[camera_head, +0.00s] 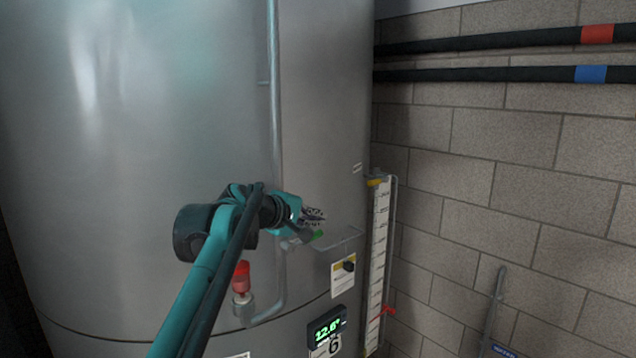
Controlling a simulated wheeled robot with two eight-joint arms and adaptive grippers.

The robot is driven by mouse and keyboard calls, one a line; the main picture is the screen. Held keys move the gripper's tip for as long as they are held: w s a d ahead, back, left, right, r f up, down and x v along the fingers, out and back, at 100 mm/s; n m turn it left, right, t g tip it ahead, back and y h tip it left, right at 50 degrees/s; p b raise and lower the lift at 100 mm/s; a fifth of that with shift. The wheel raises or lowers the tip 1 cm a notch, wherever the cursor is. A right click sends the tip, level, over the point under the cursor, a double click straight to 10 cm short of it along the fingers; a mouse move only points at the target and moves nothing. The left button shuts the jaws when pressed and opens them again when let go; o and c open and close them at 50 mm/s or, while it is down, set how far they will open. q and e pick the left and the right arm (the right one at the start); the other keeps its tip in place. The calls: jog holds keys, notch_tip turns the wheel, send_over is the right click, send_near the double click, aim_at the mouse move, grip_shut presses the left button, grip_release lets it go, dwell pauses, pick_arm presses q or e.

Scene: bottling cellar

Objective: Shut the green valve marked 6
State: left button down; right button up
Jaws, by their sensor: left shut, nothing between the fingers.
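A large steel tank (325,110) fills the left and middle of the view, with a plate marked 6 (333,346) low on its front. A small green valve handle (318,235) shows on the pipework above and left of that plate, partly hidden by my left gripper. My left gripper (320,218) is shut with nothing in it and is right at the green handle, just above it in the picture. I cannot tell whether they touch. My right gripper is not in view.
A red-capped fitting (241,276) sits on a bent pipe below my left arm. A lit display (326,328) reads 12.6°. A level gauge (379,250) with a red lever (388,311) stands right of the tank. Black pipes (480,74) run along the block wall (520,160).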

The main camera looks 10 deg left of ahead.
pick_arm(q)
notch_tip(320, 180, up, 12)
jog(key=s+d, duration=0.1)
jog(key=s, duration=0.1)
jog(key=shift+s+f+b, duration=0.2)
jog(key=shift+s+b, duration=0.1)
jog(key=shift+b, duration=0.05)
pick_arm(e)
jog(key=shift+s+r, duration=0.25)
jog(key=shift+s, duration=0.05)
pick_arm(q)
jog(key=shift+d, duration=0.1)
